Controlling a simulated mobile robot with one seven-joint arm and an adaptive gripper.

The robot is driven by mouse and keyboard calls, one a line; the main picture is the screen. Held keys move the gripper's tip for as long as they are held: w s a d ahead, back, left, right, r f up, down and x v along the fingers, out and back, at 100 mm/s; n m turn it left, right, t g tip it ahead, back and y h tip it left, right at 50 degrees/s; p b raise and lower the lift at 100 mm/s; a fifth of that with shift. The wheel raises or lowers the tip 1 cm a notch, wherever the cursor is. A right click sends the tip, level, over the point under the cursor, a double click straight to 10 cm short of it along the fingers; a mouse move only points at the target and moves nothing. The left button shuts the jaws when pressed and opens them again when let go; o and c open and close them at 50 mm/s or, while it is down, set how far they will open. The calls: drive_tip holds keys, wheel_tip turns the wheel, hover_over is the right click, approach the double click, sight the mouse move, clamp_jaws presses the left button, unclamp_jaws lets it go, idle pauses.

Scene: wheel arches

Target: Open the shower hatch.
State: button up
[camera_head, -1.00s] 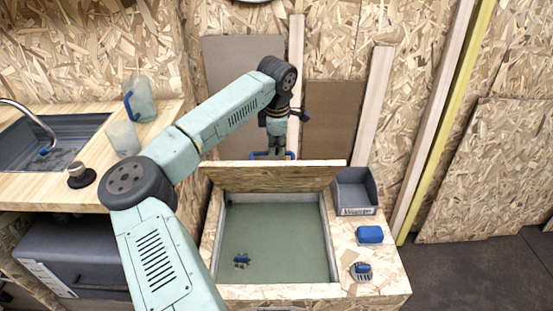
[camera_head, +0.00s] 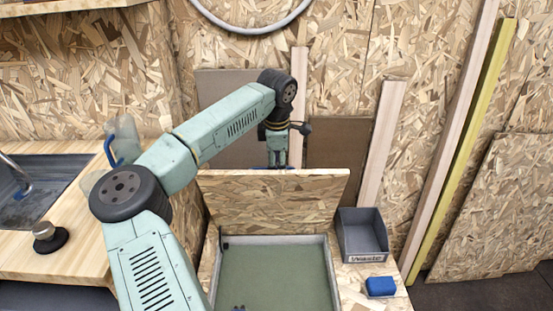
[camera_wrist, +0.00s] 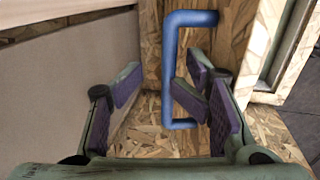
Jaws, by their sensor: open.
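The shower hatch lid (camera_head: 272,205) stands steeply raised at the back of its box, with its underside facing the head camera. The green-floored opening (camera_head: 275,275) below is uncovered. My gripper (camera_head: 278,168) is behind the lid's top edge, its fingers mostly hidden there. In the wrist view my gripper (camera_wrist: 160,100) is open. The blue handle (camera_wrist: 170,70) on the lid's outer face has its long bar between the two fingers, nearer the right one. I cannot tell whether a finger touches it.
A grey bin (camera_head: 362,238) and a blue block (camera_head: 380,287) sit right of the opening. A counter with a sink (camera_head: 25,195) is on the left. Brown panels (camera_head: 340,150) and timber posts (camera_head: 383,145) stand close behind the lid.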

drive_tip(key=shift+w+d+f, duration=0.1)
drive_tip(key=shift+f, duration=0.6)
drive_tip(key=shift+r, duration=0.3)
drive_tip(key=w+r+p, duration=0.6)
drive_tip(key=w+p, duration=0.1)
drive_tip(key=w, duration=0.4)
drive_tip(key=shift+w+p, duration=0.2)
drive_tip(key=shift+p, duration=0.2)
idle(0.3)
drive_tip(key=v, duration=1.2)
